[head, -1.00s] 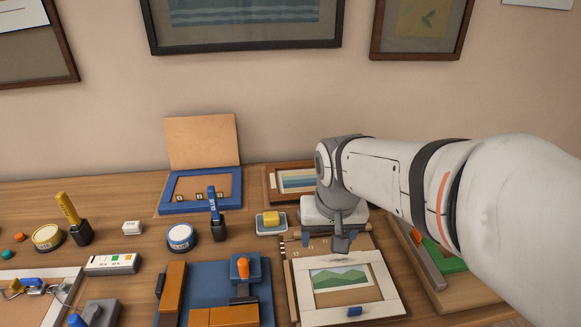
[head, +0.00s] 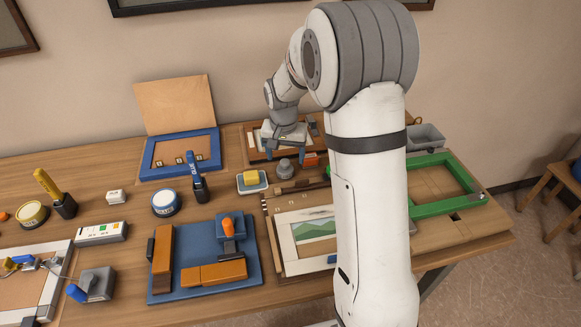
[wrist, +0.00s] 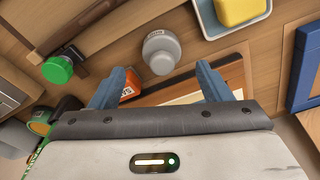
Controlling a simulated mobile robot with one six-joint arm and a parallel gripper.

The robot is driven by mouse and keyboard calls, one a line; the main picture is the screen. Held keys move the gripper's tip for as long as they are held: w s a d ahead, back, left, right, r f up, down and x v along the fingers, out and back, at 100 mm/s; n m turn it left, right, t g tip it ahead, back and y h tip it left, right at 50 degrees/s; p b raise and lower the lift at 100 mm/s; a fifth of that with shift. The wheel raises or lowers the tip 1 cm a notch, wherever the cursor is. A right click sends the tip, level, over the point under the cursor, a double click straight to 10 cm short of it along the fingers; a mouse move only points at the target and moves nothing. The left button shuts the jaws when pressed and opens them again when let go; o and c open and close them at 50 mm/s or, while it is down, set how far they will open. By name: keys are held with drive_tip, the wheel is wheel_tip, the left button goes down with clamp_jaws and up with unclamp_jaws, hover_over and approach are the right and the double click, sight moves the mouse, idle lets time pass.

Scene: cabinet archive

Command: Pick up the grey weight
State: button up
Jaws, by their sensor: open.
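The grey weight (head: 285,168), a small round piece with a knob, stands on the wooden table, right of the yellow block's dish. In the wrist view the weight (wrist: 161,52) shows whole, just beyond the fingertips and roughly centred between them. My gripper (head: 289,151) is above the table behind the weight, over a framed picture. In the wrist view my gripper (wrist: 161,78) has its two blue fingers spread wide with nothing held between them.
A yellow block (head: 250,177) in a pale dish lies left of the weight. An orange item (wrist: 128,92) is close to the left finger in the wrist view. A green-knobbed tool (wrist: 57,69) lies further left. A green frame (head: 470,189) lies at the right.

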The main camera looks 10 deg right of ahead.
sight(285, 161)
drive_tip(key=f, duration=0.3)
drive_tip(key=f+p, duration=0.1)
drive_tip(key=shift+w+f, duration=0.25)
drive_tip(key=shift+f, duration=0.1)
drive_tip(key=shift+r, duration=0.1)
drive_tip(key=c, duration=1.5)
